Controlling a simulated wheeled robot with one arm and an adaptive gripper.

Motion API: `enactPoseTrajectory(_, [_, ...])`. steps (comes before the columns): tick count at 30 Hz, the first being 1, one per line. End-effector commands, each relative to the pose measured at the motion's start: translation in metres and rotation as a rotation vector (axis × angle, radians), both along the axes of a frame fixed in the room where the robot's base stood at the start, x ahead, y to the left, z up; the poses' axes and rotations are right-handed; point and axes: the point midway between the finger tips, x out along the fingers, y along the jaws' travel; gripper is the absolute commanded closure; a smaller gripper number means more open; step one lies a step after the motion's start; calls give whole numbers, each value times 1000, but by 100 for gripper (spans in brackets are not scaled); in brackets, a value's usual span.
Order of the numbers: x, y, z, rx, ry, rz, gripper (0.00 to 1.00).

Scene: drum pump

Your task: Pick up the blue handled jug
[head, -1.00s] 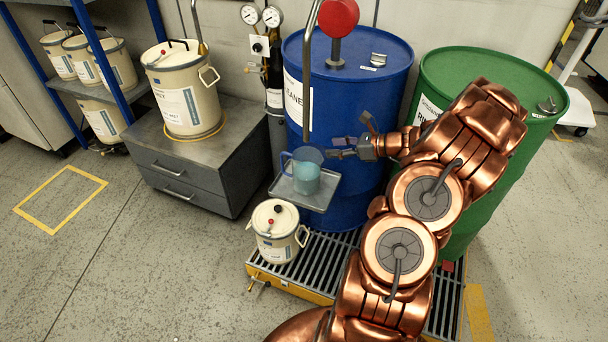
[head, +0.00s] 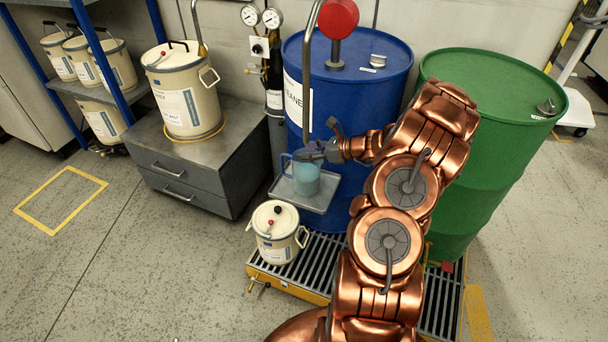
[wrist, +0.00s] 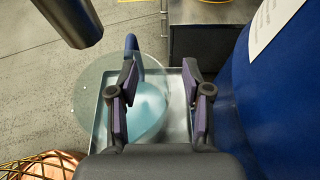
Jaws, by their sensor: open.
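The jug (head: 306,182) is see-through with pale blue liquid inside and a blue handle on its left side in the head view. It stands upright on a small metal tray (head: 322,203) in front of the blue drum. In the wrist view the jug (wrist: 93,95) is below and between the fingers, partly hidden by the left finger, and its handle (wrist: 131,43) shows beyond that finger's tip. My gripper (head: 312,152) is at the jug's rim, above its right part. Its fingers (wrist: 160,78) are spread, with nothing clamped. I cannot tell whether they touch the jug.
A metal spout pipe (wrist: 68,18) hangs close to the jug's left in the wrist view. The blue drum (head: 345,115) stands right behind the tray, the green drum (head: 475,140) to the right. A small cream can (head: 276,232) stands on the grating (head: 330,272) below.

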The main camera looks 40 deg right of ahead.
Motion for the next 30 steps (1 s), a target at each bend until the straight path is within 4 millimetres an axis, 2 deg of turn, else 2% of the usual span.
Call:
enactPoseTrajectory(4, [0, 0, 0, 0, 0, 0, 51])
enactPoseTrajectory(18, [0, 0, 0, 0, 0, 0, 100])
enactPoseTrajectory(30, [0, 0, 0, 1, -1, 0, 100])
